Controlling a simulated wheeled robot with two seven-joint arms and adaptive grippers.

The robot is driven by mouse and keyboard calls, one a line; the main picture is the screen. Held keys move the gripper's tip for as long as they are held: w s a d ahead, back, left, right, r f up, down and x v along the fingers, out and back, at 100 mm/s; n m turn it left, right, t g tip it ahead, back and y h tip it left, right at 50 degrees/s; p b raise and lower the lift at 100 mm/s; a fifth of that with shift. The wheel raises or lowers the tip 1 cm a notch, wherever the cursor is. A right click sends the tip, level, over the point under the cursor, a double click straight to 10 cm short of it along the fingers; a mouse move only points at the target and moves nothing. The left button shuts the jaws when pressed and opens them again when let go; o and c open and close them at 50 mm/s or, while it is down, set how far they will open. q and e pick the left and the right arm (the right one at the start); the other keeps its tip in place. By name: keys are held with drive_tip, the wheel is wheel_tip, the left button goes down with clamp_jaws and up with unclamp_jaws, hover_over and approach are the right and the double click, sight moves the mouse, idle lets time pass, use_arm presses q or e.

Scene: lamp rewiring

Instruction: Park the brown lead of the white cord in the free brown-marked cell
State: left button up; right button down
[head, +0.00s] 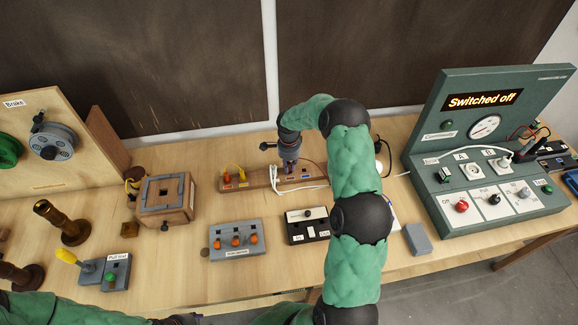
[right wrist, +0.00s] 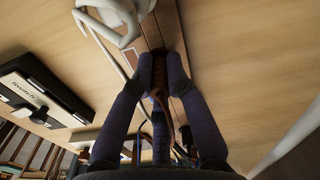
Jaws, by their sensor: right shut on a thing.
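My right gripper (head: 290,170) points down over the long wooden block (head: 256,180) at the back middle of the table. In the right wrist view the gripper (right wrist: 161,62) is shut on a thin brown lead (right wrist: 160,92) that runs down between its fingers. The white cord (head: 287,188) loops along the front of the block; in the right wrist view it coils (right wrist: 108,20) beside the fingers. The lead's tip and the cell under it are hidden. Part of my left gripper (head: 180,320) shows at the bottom edge; its fingers cannot be made out.
A grey panel with orange knobs (head: 236,240) and a black switch box (head: 306,226) stand in front of the block. A wooden box (head: 165,200) is left. The green console (head: 480,165) reads "Switched off" at right.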

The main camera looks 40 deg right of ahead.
sight(289, 163)
drive_tip(key=shift+f+b, duration=0.5)
drive_tip(key=shift+f, duration=0.05)
idle(0.9)
drive_tip(key=c, duration=1.2)
unclamp_jaws()
drive_tip(key=shift+o, duration=0.2)
drive_tip(key=shift+r, duration=0.15)
wheel_tip(289, 163, up, 12)
drive_tip(key=shift+f, duration=0.1)
